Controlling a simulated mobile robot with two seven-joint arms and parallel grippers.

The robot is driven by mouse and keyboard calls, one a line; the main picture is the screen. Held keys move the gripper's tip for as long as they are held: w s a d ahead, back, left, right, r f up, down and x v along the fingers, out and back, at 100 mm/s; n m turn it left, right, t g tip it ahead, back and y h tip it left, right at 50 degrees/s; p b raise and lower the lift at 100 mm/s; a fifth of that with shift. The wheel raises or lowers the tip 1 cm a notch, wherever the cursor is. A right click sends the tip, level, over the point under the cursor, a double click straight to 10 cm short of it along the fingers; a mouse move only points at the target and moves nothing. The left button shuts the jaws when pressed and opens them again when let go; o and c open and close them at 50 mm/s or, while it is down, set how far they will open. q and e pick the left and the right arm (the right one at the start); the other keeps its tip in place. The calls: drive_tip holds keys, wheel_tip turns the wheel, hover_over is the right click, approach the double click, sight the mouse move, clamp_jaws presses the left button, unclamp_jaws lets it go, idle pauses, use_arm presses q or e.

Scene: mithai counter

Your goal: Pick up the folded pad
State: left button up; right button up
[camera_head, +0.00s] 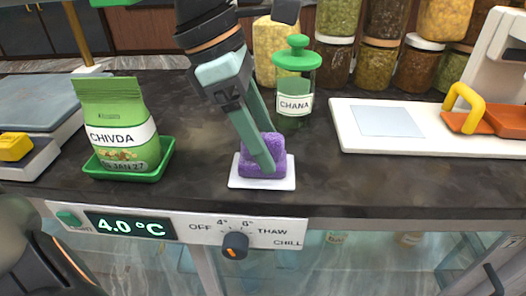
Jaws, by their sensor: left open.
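The purple pad (274,171), a thick rounded block, lies on a small white tray (262,185) near the counter's front edge. My left gripper (265,158) reaches down over it from above. Its jaws are open, with one finger in front of the pad and hiding part of it. The other finger is mostly hidden behind the front one, so I cannot tell whether either finger touches the pad. The pad rests on the tray. My right gripper is not in view.
A CHANA jar (295,90) with a green lid stands just behind the pad. A green CHIVDA packet (118,120) stands in a green tray (165,160) to the left. Bare counter lies between.

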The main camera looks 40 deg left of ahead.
use_arm(q)
clamp_jaws()
idle(0.5)
